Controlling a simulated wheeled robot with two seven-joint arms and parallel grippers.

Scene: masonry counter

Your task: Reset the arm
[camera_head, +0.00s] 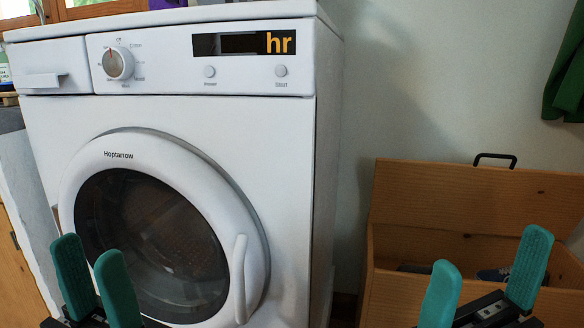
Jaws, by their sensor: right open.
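My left gripper (89,256) is at the lower left, in front of the washing machine's round door. Its two teal fingers point upward and stand apart with a narrow gap and nothing between them. My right gripper (490,252) is at the lower right, in front of the wooden box. Its teal fingers are spread wide and empty. Most of both arms is below the picture edge.
The white washing machine (250,140) fills the left and middle, its door (190,160) closed. An open wooden box (410,243) with dark items inside stands at right. Green cloth (567,85) hangs upper right. A wooden cabinet (15,265) is at far left.

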